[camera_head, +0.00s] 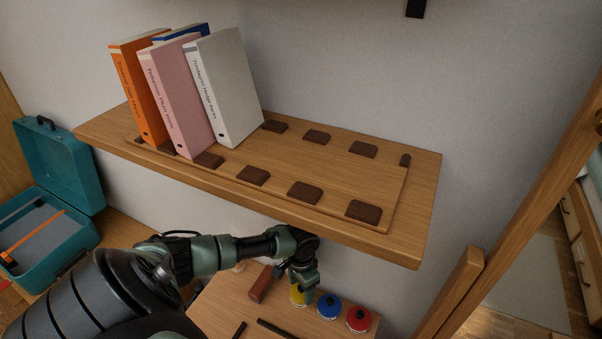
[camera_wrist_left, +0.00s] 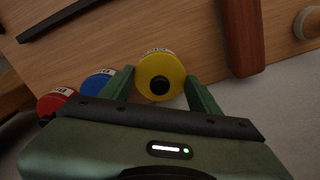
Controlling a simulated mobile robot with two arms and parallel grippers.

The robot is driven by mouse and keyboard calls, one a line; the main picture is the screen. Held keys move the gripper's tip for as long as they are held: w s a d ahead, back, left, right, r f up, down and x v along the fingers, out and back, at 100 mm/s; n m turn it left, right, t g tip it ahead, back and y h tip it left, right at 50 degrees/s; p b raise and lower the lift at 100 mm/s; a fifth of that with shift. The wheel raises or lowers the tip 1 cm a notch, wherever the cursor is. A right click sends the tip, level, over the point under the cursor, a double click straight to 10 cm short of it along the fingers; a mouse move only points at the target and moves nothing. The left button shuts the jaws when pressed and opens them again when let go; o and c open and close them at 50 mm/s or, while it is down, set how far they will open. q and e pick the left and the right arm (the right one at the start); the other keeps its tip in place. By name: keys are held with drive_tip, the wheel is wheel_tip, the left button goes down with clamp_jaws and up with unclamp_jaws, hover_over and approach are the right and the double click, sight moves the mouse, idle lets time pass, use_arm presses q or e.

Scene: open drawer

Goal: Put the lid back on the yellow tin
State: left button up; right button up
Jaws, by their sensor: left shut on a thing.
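The yellow tin (camera_head: 298,295) stands on the low wooden table under the shelf, partly hidden by my left gripper (camera_head: 304,284). In the left wrist view, a round yellow lid (camera_wrist_left: 161,67) with a black knob (camera_wrist_left: 160,85) is between the fingers of my left gripper (camera_wrist_left: 160,88). The gripper is shut on the lid. A strip of pale label shows at its far edge. The lid covers the view below it, so I cannot tell whether it is seated or held just above the tin. My right gripper is not in view.
A blue tin (camera_head: 329,306) and a red tin (camera_head: 358,319) stand beside the yellow one. A reddish-brown block (camera_head: 261,284) lies on the other side. The wooden shelf (camera_head: 425,205) with several books (camera_head: 228,90) overhangs from above. A teal case (camera_head: 60,180) is at left.

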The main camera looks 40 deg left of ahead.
use_arm(q)
drive_tip(key=shift+p, duration=0.3)
idle(0.4)
drive_tip(key=o, duration=1.4)
drive_tip(key=shift+o, duration=1.4)
drive_tip(key=shift+r+p, duration=3.5)
drive_tip(key=shift+p, duration=0.45)
